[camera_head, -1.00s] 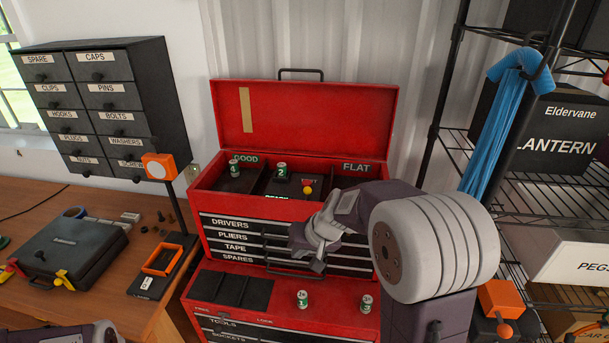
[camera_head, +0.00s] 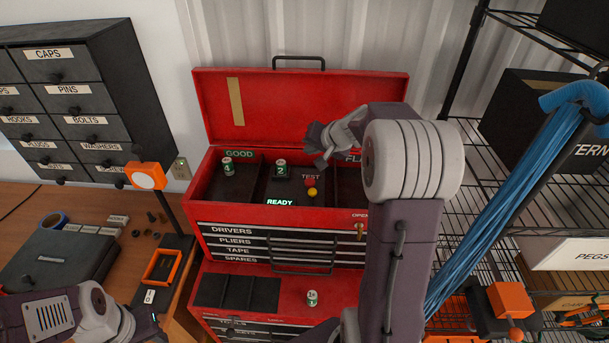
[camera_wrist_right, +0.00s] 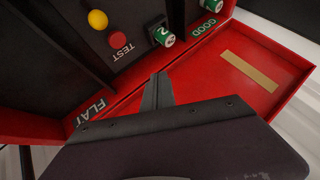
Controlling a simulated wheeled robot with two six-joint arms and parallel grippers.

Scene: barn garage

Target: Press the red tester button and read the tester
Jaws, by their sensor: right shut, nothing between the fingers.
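The red tester button (camera_head: 309,182) sits by the TEST label in the middle of the open red toolbox (camera_head: 205,190); it also shows in the right wrist view (camera_wrist_right: 117,40). A yellow knob (camera_head: 312,192) is beside it. The tester display (camera_head: 280,202) reads READY. Battery 2 (camera_head: 282,171) stands on the tester panel, and battery 4 (camera_head: 228,168) stands in the GOOD compartment. My right gripper (camera_head: 314,140) is shut and empty above the toolbox, apart from the button, near the FLAT side. My left gripper (camera_head: 154,325) is at the lower left, its fingers mostly unclear.
A battery (camera_head: 312,298) marked 1 stands on the lower red chest top (camera_head: 335,285). A workbench (camera_head: 30,200) with a black case (camera_head: 60,262) and an orange frame (camera_head: 162,266) is at left.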

